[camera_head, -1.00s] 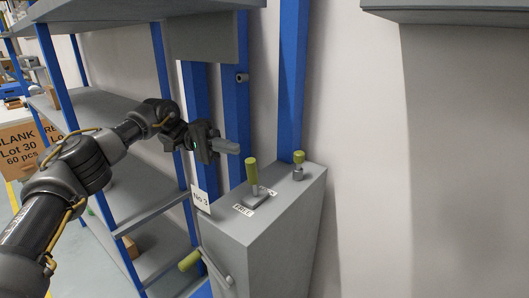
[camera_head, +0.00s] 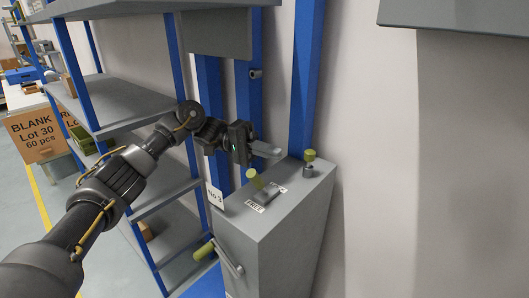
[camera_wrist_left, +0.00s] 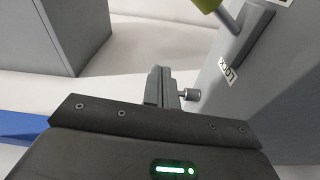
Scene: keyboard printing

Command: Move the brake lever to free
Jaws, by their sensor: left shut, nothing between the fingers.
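The brake lever (camera_head: 255,178) has a yellow-green grip and stands on top of the grey cabinet (camera_head: 255,242). It leans to the left in the head view. A FREE label (camera_head: 255,206) lies at the near side of its base, and a second label lies at the far side. The lever's grip (camera_wrist_left: 207,4) is cut off at the top edge of the wrist view, with a LOCK label (camera_wrist_left: 228,70) below. My left gripper (camera_head: 266,150) is shut and empty, above and behind the lever, apart from it. Its fingers (camera_wrist_left: 163,86) show together in the wrist view. My right gripper is out of view.
A second yellow-green knob (camera_head: 309,156) stands at the cabinet's back right. A side handle (camera_head: 204,250) sticks out at the cabinet's left. Blue posts (camera_head: 305,80) rise behind it. Grey shelves (camera_head: 125,105) stand at the left, near my arm.

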